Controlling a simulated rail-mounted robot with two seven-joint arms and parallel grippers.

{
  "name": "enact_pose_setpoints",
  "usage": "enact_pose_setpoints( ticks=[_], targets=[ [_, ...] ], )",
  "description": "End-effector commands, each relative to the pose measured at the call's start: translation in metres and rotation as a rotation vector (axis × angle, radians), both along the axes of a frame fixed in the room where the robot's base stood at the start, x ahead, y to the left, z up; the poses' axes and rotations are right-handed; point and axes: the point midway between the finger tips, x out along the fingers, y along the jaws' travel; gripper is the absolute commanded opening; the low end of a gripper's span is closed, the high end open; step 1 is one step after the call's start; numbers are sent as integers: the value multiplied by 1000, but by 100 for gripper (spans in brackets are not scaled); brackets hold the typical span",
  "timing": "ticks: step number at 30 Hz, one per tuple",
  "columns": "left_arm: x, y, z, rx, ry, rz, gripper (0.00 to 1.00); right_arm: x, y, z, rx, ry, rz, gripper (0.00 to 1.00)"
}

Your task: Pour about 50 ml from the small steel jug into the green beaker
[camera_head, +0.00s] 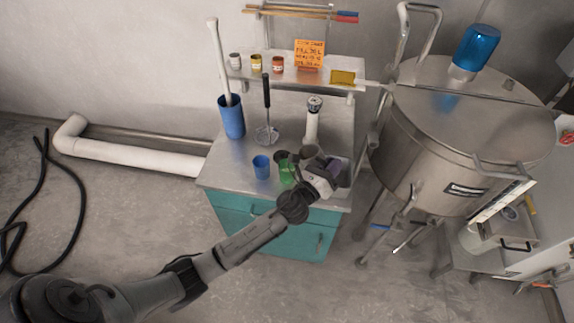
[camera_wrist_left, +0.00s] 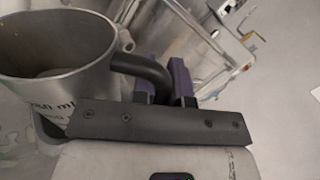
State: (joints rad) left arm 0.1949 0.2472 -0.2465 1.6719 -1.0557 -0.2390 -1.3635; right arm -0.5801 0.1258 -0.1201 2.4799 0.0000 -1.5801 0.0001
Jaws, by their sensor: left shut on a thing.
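The small steel jug (camera_wrist_left: 95,60) is large at the left of the left wrist view, its open mouth showing; any liquid inside is unclear. My left gripper (camera_wrist_left: 166,85) is shut on the jug's dark curved handle, with a purple finger on each side. In the head view my left gripper (camera_head: 334,168) is over the front right of the teal cabinet's top. The green beaker (camera_head: 287,174) stands near the cabinet's front edge, just left of the gripper and partly hidden by the arm. Whether the jug is over the beaker, I cannot tell. My right gripper is not in view.
A blue cup (camera_head: 261,167) stands left of the beaker. A tall blue container (camera_head: 232,121), a whisk-like tool (camera_head: 266,105) and a white cylinder (camera_head: 312,125) stand behind. A shelf (camera_head: 280,71) holds small jars. A big steel tank (camera_head: 425,150) is at the right.

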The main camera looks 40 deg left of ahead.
Motion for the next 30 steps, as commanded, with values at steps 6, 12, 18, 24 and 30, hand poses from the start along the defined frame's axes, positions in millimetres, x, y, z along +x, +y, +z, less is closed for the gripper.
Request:
enact_pose_setpoints(
  ticks=[6,12,18,24,30],
  targets=[
    [0,0,1,1,-2,0,0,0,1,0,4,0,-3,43],
    [0,0,1,1,-2,0,0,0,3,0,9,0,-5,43],
    [0,0,1,1,-2,0,0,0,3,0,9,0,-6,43],
    [2,-4,1,36,9,1,0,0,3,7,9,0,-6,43],
    [7,-16,-5,168,49,4,0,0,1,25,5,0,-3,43]
  ],
)
